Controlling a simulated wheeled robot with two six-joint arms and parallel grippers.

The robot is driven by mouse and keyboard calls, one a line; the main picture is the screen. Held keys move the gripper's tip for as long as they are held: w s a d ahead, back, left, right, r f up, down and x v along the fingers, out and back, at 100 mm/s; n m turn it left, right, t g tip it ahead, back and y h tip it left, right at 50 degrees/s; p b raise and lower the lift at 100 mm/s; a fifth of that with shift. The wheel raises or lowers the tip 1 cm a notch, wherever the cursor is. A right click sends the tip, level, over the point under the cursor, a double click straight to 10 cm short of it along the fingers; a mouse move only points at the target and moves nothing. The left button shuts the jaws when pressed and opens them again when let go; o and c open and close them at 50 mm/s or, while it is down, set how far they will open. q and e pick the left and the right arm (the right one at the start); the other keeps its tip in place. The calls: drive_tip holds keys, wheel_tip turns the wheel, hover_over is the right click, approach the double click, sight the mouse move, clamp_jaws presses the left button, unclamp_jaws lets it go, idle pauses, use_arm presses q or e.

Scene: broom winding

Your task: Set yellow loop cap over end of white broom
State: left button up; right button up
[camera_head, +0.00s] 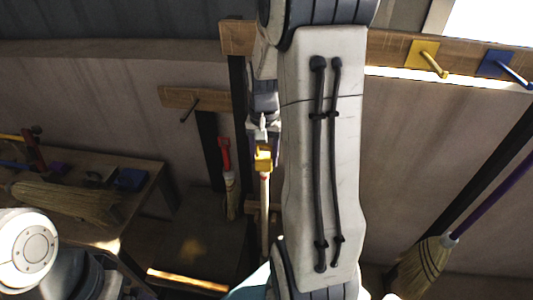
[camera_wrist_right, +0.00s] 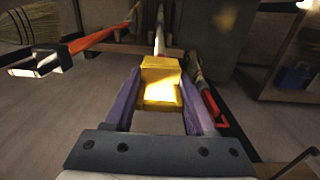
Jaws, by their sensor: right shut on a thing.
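The yellow loop cap (camera_head: 263,160) is held between the fingers of my right gripper (camera_head: 262,143). In the right wrist view the cap (camera_wrist_right: 161,98) sits between the two purple fingers (camera_wrist_right: 160,80), and my gripper is shut on it. The white broom (camera_head: 265,215) stands roughly upright directly below the cap in the head view. Its handle (camera_wrist_right: 160,38) runs away beyond the cap in the wrist view. The cap lines up with the handle's end; I cannot tell whether it is seated over it. The broom's lower end is hidden. My left gripper is out of view.
A red-handled brush (camera_head: 225,155) hangs just left of the white broom. A wooden bench (camera_head: 150,178) with a straw broom head (camera_head: 68,200) stands at the left. A purple-handled broom (camera_head: 490,195) leans at the right. Yellow (camera_head: 423,56) and blue (camera_head: 497,64) hooks are on the rail.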

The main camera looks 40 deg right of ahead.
sight(264, 146)
drive_tip(key=shift+f+b, duration=1.1)
drive_tip(key=shift+f, duration=0.4)
drive_tip(key=o, duration=1.4)
drive_tip(key=shift+r+p, duration=3.3)
drive_tip(key=shift+r, duration=0.25)
drive_tip(key=shift+f, duration=0.1)
